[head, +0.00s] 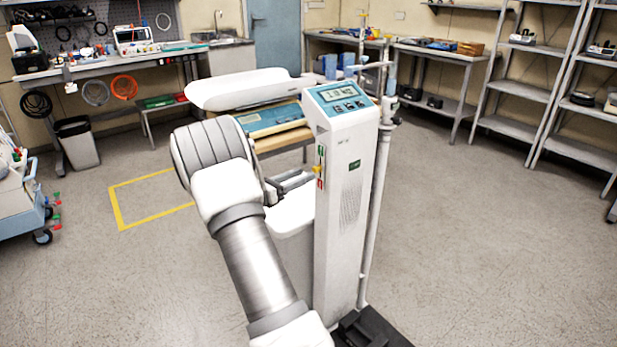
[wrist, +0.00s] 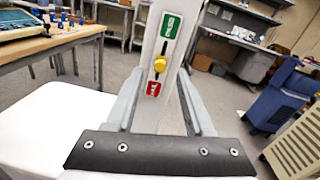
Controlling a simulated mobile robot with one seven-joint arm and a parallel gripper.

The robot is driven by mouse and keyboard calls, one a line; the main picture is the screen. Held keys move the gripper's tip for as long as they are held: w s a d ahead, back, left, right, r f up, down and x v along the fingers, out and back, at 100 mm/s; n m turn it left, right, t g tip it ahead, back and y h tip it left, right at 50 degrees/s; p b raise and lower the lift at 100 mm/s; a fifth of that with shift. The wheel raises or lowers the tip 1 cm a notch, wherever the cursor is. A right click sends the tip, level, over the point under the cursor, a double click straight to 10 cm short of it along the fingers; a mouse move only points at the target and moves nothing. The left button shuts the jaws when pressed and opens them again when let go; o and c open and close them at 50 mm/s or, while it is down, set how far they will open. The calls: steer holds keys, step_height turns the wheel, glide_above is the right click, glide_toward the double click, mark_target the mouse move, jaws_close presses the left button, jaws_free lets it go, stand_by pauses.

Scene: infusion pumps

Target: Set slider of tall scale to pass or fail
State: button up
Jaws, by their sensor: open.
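The tall scale (head: 342,215) is a white column with a display head, standing right of my arm in the head view. On its side is a slider with a yellow knob (wrist: 160,65) in a dark vertical slot. A green label (wrist: 170,27) is above the knob and a red label (wrist: 153,89) below it. In the head view my gripper (head: 303,181) is beside the column.
A white pole (head: 377,200) stands right behind the scale. Shelves (head: 535,90) stand at the right. The floor (head: 480,240) right of the scale is clear.

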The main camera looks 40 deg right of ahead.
mark_target(314, 170)
steer(key=shift+d, duration=1.65)
jaws_close()
